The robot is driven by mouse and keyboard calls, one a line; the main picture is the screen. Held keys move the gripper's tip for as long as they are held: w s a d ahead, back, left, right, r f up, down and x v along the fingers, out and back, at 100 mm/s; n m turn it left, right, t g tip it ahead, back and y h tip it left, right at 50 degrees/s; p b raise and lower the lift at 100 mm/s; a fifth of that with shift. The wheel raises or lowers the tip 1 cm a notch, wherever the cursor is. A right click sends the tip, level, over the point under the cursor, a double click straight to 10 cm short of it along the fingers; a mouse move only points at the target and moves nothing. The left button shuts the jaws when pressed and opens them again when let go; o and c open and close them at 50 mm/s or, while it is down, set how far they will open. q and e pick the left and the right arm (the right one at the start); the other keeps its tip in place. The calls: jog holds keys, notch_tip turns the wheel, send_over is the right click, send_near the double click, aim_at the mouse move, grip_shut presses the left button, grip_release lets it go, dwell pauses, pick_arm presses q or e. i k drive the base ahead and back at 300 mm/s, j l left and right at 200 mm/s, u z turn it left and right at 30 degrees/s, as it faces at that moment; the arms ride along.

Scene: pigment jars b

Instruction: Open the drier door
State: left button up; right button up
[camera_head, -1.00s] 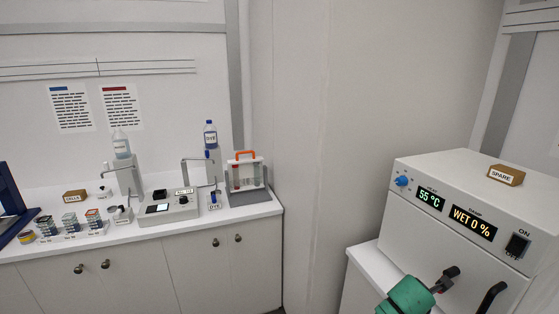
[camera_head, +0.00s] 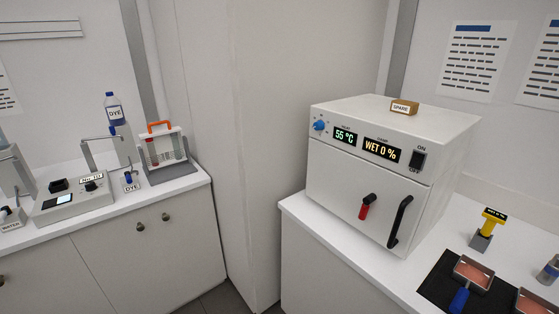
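The drier is a white box on the right-hand counter, and its front door (camera_head: 345,190) is shut flush with the body. A black bar handle (camera_head: 399,222) stands upright at the right side of the door. A red-tipped lever with a black pivot (camera_head: 367,205) sits left of the handle and points down. The displays above the door read "55 °C" (camera_head: 345,136) and "WET 0 %" (camera_head: 382,149). A blue knob (camera_head: 320,125) and an ON/OFF switch (camera_head: 417,160) flank them. Neither of my grippers is in view.
A SPARE block (camera_head: 404,107) lies on top of the drier. Right of it on the counter are a yellow-topped stamp-like item (camera_head: 489,224) and a tray with a blue handle (camera_head: 472,275) on a dark mat. The left counter holds a rack with an orange handle (camera_head: 164,151) and dye bottles.

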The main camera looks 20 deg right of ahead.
aim_at(339, 181)
jog(key=z, duration=1.15)
